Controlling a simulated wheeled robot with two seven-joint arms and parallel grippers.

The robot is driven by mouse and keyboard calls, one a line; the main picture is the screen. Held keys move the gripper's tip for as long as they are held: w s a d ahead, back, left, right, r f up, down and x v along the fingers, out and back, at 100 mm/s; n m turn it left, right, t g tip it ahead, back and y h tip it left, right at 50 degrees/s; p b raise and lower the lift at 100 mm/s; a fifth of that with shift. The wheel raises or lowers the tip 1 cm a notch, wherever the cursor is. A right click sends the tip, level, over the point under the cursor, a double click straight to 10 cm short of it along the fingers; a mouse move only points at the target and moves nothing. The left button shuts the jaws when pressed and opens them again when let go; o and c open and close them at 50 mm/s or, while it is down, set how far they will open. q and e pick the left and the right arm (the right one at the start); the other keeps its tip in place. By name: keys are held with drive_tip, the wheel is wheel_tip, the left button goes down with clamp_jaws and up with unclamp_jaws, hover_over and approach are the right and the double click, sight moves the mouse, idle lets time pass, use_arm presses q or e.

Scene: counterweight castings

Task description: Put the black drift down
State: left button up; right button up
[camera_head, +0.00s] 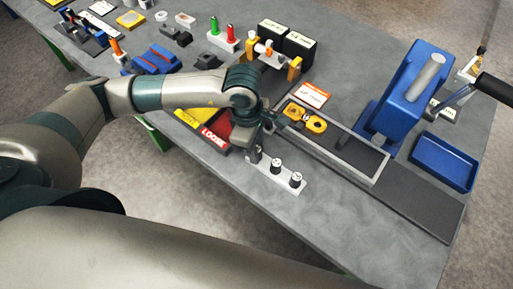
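My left gripper (260,144) comes in from the left and points down over the far-left end of a pale rack (268,178) near the front table edge. Two short pegs with white and black tops (278,163) stand in this rack, to the right of the gripper. Dark, narrow shapes show at the gripper's fingers, but I cannot tell fingers from a held black drift. Whether the fingers are open or shut is too small to see. I cannot pick out the black drift with certainty. My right gripper is not in view.
A grey channel fixture (330,150) holds a yellow casting (304,118) just right of the gripper. A blue press (400,100) and blue tray (444,162) stand further right. A red "LOOSE" tray (215,134) lies left. The front-right table is clear.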

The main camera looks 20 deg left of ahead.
use_arm(q)
drive_tip(key=o, duration=0.4)
drive_tip(key=shift+o, duration=0.2)
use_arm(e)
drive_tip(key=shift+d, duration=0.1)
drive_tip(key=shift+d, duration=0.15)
use_arm(q)
drive_tip(key=shift+r+p, duration=0.3)
drive_tip(key=shift+p, duration=0.1)
drive_tip(key=shift+r+b, duration=0.15)
drive_tip(key=shift+b, duration=0.25)
wheel_tip(320, 180, up, 11)
drive_tip(key=a+b, duration=0.1)
drive_tip(key=b, duration=0.3)
drive_tip(key=shift+a+r, duration=0.2)
drive_tip(key=shift+a, duration=0.05)
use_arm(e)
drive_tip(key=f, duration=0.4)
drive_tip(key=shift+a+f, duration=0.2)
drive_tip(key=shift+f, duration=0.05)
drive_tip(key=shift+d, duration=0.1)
